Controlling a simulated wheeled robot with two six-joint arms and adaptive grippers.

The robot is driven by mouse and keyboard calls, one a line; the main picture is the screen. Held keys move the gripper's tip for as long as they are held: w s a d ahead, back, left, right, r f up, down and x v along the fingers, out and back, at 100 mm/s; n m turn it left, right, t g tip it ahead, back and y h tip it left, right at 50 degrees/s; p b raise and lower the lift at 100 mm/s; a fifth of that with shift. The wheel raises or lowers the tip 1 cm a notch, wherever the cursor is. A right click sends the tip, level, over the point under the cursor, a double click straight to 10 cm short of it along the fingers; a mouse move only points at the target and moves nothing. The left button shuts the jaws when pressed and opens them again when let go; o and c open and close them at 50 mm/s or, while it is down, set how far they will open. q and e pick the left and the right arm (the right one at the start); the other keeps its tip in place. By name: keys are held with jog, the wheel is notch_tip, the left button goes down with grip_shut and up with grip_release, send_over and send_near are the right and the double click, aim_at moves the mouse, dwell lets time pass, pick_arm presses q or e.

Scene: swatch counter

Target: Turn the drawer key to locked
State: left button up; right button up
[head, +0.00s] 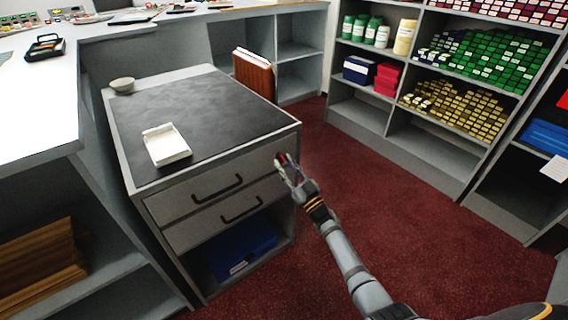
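A grey drawer cabinet (293,138) with a dark top stands at the centre of the head view. Its upper drawer (175,207) and lower drawer (185,232) look closed, each with a black bar handle. My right gripper (282,163) is at the right end of the upper drawer's front. A small red patch shows between its fingers. The key itself is hidden or too small to make out there, so I cannot tell its angle or whether the fingers grip it. My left gripper is not in view.
A white tray (178,153) and a small bowl (122,85) sit on the cabinet top. A blue box (240,258) lies in the open space below the drawers. Shelves with bottles and swatches stand behind. The red carpet (400,210) at right is clear.

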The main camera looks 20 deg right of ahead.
jog(key=v, duration=1.1)
jog(key=shift+f, duration=0.1)
